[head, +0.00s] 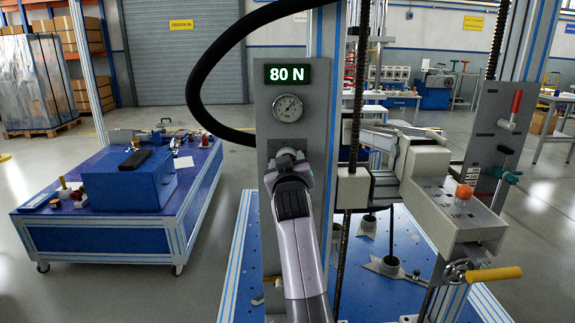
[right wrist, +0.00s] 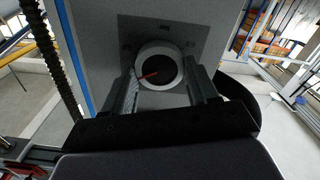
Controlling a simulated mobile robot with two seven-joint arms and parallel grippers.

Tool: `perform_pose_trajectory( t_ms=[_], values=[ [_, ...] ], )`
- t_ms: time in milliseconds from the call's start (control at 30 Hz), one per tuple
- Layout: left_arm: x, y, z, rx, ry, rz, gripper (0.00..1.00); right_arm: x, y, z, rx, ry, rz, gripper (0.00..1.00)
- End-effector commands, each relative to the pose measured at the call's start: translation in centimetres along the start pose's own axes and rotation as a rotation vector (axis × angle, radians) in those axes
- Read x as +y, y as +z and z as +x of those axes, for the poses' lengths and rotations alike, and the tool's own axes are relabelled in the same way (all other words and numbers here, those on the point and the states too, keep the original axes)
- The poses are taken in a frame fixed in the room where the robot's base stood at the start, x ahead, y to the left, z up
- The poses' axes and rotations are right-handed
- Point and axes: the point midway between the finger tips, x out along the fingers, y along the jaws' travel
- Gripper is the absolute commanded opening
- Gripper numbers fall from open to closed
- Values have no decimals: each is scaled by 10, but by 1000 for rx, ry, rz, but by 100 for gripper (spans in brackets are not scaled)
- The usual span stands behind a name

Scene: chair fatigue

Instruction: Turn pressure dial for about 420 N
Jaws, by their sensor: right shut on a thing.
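The digital readout (head: 289,74) on the grey panel shows 80 N in green. A round gauge (head: 288,108) sits just below it. The pressure dial is below the gauge and mostly hidden by my right arm in the head view. In the right wrist view the dial (right wrist: 160,69) has a pale ring, a dark centre and a red pointer mark toward the left. My right gripper (right wrist: 163,90) is shut on the dial, one finger at each side; it also shows in the head view (head: 287,160). My left gripper is not in view.
A black hose (head: 196,80) loops left of the panel. Right of it are a threaded rod (head: 356,120) and a control box (head: 455,205) with an orange knob and yellow handle (head: 495,273). A blue cart (head: 110,242) stands left, with free floor between.

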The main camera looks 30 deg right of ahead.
Motion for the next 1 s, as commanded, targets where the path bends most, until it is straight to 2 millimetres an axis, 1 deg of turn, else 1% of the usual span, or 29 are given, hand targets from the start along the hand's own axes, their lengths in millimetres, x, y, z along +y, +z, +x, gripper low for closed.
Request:
perform_pose_trajectory(
  t_ms=[467, 500, 533, 567, 1000],
  values=[
    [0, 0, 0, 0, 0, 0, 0, 0, 0, 0, -2, -1, 13, 28],
    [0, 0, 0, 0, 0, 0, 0, 0, 0, 0, -2, -1, 13, 68],
    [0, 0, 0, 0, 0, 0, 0, 0, 0, 0, -2, -1, 12, 78],
    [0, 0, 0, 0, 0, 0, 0, 0, 0, 0, -2, -1, 12, 84],
    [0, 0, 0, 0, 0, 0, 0, 0, 0, 0, 0, 0, 11, 84]
  ],
)
